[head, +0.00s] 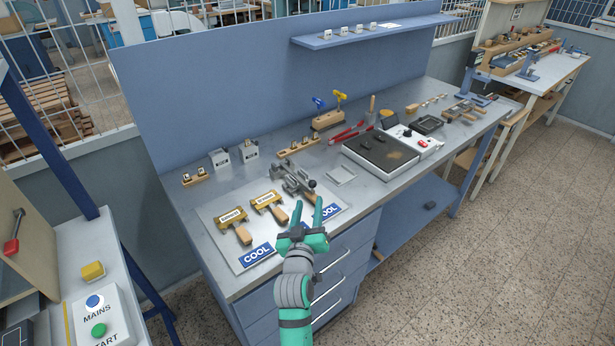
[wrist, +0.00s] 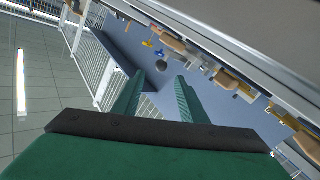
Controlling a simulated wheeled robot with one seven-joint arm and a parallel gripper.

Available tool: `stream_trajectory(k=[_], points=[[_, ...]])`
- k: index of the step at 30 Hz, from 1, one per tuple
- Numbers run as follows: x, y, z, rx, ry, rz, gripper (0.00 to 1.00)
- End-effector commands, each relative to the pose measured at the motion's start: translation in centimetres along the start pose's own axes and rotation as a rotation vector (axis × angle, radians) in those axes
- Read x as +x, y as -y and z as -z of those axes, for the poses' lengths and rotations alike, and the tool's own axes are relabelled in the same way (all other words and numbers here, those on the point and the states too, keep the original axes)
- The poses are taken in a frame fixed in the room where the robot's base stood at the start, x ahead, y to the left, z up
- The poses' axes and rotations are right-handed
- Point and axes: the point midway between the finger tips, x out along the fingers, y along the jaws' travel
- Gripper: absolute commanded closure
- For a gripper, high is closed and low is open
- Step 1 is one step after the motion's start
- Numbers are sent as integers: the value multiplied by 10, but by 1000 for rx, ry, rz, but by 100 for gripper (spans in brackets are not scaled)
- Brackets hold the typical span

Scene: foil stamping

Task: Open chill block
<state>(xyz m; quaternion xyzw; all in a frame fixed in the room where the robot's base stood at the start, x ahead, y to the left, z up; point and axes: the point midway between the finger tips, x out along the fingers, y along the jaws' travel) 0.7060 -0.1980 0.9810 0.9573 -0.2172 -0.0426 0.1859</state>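A light metal plate (head: 226,240) with blue COOL labels lies on the front left of the blue bench. On its right part stands a grey metal clamp-like device (head: 290,178) with a wooden handle; I take it for the chill block, but cannot tell whether it is open or shut. Two wooden-handled tools with labelled heads, one (head: 233,217) and another (head: 268,201), lie left of it. My gripper (head: 308,206) is in front of the device, near the bench's front edge. Its green fingers are apart and empty; they also show in the wrist view (wrist: 156,88).
Red tongs (head: 348,132) and a wooden tool stand (head: 327,120) are behind. Drawers (head: 335,265) are below the bench's front edge.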

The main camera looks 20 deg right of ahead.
Motion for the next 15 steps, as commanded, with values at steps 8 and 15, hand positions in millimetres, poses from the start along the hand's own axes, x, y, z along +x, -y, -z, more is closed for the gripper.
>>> stream_trajectory(k=[8,15], points=[[34,8,4,1,-5,10,61],[75,8,4,1,-5,9,61]])
